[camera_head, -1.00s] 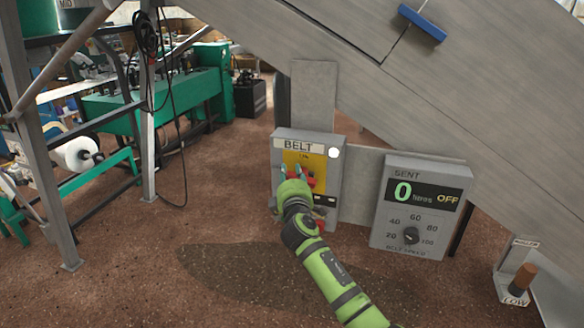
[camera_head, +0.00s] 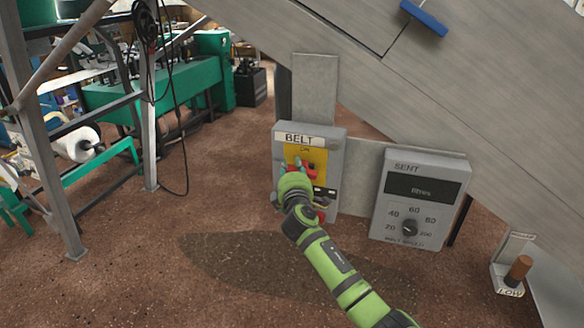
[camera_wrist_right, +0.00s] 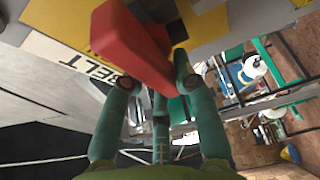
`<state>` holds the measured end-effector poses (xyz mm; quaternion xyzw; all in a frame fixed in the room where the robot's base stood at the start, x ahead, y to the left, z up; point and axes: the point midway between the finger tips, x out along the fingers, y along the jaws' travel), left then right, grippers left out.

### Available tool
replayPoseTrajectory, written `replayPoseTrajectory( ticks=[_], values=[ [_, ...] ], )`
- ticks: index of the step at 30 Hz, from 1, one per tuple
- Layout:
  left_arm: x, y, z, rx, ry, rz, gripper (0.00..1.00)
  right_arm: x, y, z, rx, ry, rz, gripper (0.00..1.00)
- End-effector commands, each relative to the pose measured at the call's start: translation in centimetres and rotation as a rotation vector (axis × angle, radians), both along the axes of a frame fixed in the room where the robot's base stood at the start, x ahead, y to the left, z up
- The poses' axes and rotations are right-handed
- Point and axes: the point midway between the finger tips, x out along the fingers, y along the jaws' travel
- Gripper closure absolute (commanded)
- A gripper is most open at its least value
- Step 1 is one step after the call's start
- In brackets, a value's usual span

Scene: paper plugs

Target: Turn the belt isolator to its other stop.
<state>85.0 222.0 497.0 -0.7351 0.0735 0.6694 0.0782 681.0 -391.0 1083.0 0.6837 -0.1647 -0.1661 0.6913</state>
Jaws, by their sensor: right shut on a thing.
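The belt isolator is a grey box (camera_head: 334,165) labelled BELT, with a yellow plate (camera_head: 291,150) marked ON at its top and a red handle (camera_head: 312,171). My right gripper (camera_head: 301,168) is at the front of the box, shut on the red handle and hiding part of it. The handle's exact angle on the plate is hard to tell. My left gripper is not in view.
A grey panel (camera_head: 425,166) with a mostly dark display and a speed dial (camera_head: 409,228) stands right of the isolator. Further right is a brown-handled lever (camera_head: 518,270). A sloping grey conveyor side (camera_head: 480,90) hangs above. The floor at front left is clear.

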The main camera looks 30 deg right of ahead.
Motion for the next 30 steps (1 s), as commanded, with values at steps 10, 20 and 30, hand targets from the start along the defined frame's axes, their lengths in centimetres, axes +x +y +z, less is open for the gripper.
replayPoseTrajectory(
  ticks=[10,20,30],
  values=[
    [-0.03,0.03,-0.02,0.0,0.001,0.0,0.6,-0.1,0.37,-1.26,0.012,0.021,0.004,1.0],
    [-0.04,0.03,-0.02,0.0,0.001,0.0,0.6,-0.1,0.4,-1.27,0.012,0.021,0.004,0.67],
    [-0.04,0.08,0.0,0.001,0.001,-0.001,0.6,-0.15,0.06,-0.98,0.008,0.017,-0.001,0.48]
  ],
)
